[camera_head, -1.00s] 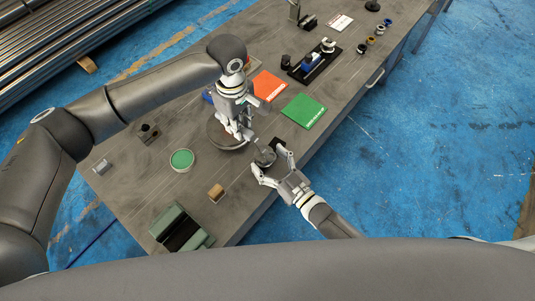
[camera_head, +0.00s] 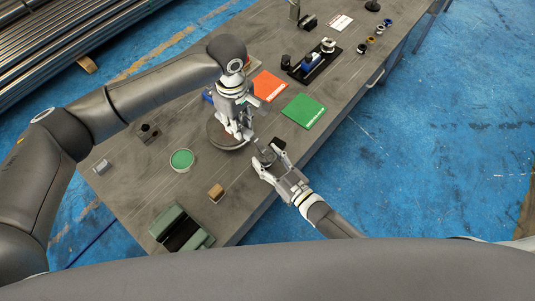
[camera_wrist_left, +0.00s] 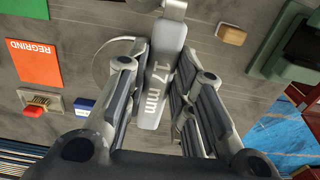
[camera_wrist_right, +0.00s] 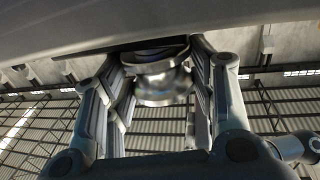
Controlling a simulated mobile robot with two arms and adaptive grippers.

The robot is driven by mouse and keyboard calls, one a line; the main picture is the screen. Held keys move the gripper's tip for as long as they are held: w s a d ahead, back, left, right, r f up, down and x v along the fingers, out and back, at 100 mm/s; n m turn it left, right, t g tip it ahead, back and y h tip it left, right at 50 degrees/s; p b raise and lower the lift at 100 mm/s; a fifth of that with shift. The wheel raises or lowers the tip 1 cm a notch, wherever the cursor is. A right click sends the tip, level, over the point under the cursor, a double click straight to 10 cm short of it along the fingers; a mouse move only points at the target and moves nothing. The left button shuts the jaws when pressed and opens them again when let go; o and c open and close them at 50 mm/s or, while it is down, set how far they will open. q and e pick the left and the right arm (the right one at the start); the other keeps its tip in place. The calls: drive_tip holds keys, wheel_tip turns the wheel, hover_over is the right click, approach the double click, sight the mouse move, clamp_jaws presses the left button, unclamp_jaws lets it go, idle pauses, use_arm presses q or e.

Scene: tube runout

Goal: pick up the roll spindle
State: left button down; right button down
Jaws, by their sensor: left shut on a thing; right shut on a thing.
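The roll spindle appears to be the shiny grey metal piece (camera_head: 267,156) with a flange and narrower waist; it also shows in the right wrist view (camera_wrist_right: 162,82). My right gripper (camera_head: 270,165) is shut on it near the table's front edge. Whether the bar touches the spindle I cannot tell.
Orange (camera_head: 269,86) and green (camera_head: 304,111) cards lie behind the grippers. A green case (camera_head: 181,230), a wooden block (camera_head: 216,193) and a green-topped round dish (camera_head: 182,160) are at the near left. A black tray (camera_head: 326,62) with parts stands farther back.

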drive_tip(key=shift+w+a+r, duration=0.1)
drive_tip(key=shift+w+r, duration=0.05)
drive_tip(key=shift+r, duration=0.05)
drive_tip(key=shift+r, duration=0.15)
drive_tip(key=shift+r, duration=1.6)
drive_tip(key=v, duration=1.7)
drive_tip(key=x, duration=0.5)
drive_tip(key=r+x, duration=0.1)
drive_tip(key=x, duration=1.1)
drive_tip(key=shift+r, duration=0.3)
drive_tip(key=shift+f, duration=0.1)
drive_tip(key=shift+f, duration=2.2)
